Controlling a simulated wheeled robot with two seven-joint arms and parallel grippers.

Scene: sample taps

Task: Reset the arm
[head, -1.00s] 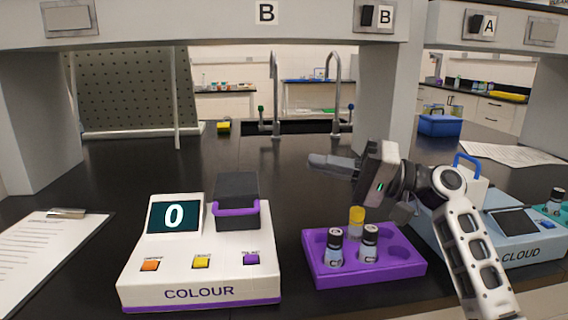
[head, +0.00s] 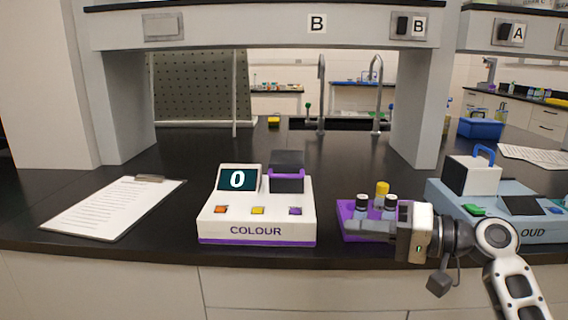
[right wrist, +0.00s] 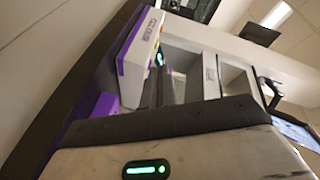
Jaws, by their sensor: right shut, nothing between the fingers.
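My right gripper (head: 362,229) comes in from the right in the head view. It is shut and empty, points left, and hangs in front of the purple tray (head: 344,213), hiding part of it. Vials with dark caps and one yellow-capped vial (head: 382,190) stand in the tray. The right wrist view is tilted, with my gripper's dark part across its lower half and the white and purple colour meter beyond. My left gripper is not in view.
The white COLOUR meter (head: 256,229) reads 0, left of the tray. A blue CLOUD meter (head: 520,226) stands behind my right arm. A clipboard (head: 115,207) lies at left. Taps (head: 321,95) stand at the back. The middle of the dark bench is clear.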

